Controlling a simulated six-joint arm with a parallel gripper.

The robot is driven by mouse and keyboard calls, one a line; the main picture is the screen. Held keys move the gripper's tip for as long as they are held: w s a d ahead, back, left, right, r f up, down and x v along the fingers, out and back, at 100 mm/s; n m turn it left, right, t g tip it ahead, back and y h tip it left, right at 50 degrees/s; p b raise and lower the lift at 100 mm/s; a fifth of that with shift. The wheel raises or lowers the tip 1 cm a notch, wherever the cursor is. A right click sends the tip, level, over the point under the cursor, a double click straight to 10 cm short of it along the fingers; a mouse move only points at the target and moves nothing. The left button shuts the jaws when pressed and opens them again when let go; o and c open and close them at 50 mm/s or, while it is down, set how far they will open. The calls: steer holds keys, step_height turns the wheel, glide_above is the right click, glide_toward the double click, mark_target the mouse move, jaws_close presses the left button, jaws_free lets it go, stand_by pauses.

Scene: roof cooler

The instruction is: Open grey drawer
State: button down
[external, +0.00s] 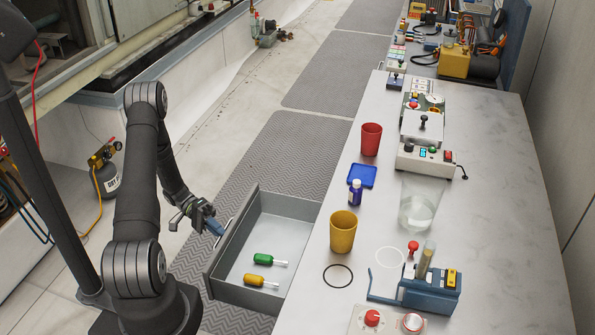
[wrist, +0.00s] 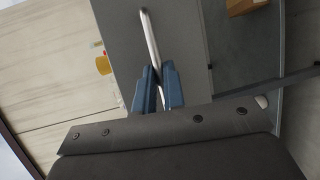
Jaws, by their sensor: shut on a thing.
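The grey drawer (external: 275,222) stands pulled out from under the right-hand workbench, its inside showing in the external view. A green-bodied bottle (external: 265,260) and a yellow-bodied bottle (external: 255,281) lie on its floor. My gripper (external: 214,226) is at the drawer's front panel. In the wrist view, its blue fingers (wrist: 158,78) are closed about the light metal bar handle (wrist: 149,35), in front of the grey drawer front (wrist: 120,35).
The workbench (external: 470,230) carries a red cup (external: 371,139), a blue tray (external: 361,175), a small purple bottle (external: 355,192), a yellow cup (external: 343,231), a clear container (external: 418,205) and a blue device (external: 432,289). Grey floor mat (external: 275,150) is clear behind the drawer.

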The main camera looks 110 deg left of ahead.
steer(key=shift+s, duration=1)
steer(key=c, duration=1.5)
jaws_free()
steer(key=v, duration=1.7)
steer(key=shift+s+a, duration=0.1)
steer(key=shift+s, duration=0.1)
steer(key=shift+w, duration=0.1)
